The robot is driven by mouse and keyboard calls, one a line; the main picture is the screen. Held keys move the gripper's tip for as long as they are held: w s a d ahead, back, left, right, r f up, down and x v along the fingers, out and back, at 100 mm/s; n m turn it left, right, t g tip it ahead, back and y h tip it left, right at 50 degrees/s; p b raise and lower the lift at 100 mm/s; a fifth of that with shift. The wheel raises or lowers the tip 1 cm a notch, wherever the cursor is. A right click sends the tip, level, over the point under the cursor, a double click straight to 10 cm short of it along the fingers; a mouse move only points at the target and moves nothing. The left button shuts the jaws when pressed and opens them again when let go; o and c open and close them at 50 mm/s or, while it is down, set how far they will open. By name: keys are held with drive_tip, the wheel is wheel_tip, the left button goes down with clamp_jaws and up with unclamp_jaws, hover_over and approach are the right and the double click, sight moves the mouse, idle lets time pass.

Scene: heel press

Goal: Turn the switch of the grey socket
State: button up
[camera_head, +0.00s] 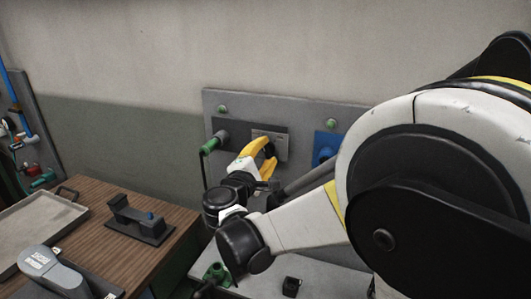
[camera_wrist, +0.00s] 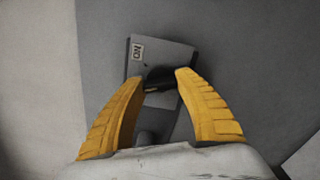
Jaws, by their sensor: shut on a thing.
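The grey socket (camera_head: 279,129) is mounted on the grey wall panel, partly hidden behind my gripper. In the wrist view the socket's grey plate (camera_wrist: 174,53) looks tilted and carries a small pale label (camera_wrist: 138,51) that seems to read ON. Its black switch knob (camera_wrist: 160,76) sits between my yellow fingertips. My gripper (camera_wrist: 160,82) is shut on this knob; in the head view the gripper (camera_head: 268,150) reaches the socket face. A green-ended plug (camera_head: 211,145) with a cable is at the socket's left side. The exact angle of the knob is hard to tell.
A blue socket (camera_head: 325,147) is to the right on the grey panel (camera_head: 290,112), close to my arm. A wooden table (camera_head: 97,207) at left holds a tray (camera_head: 40,228) and a black fixture (camera_head: 139,222). A low grey surface (camera_head: 318,278) lies beneath my arm.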

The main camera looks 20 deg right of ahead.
drive_tip(key=m, duration=1.1)
drive_tip(key=shift+m, duration=0.3)
idle(0.3)
drive_tip(key=o, duration=1.2)
drive_tip(key=v, duration=1.2)
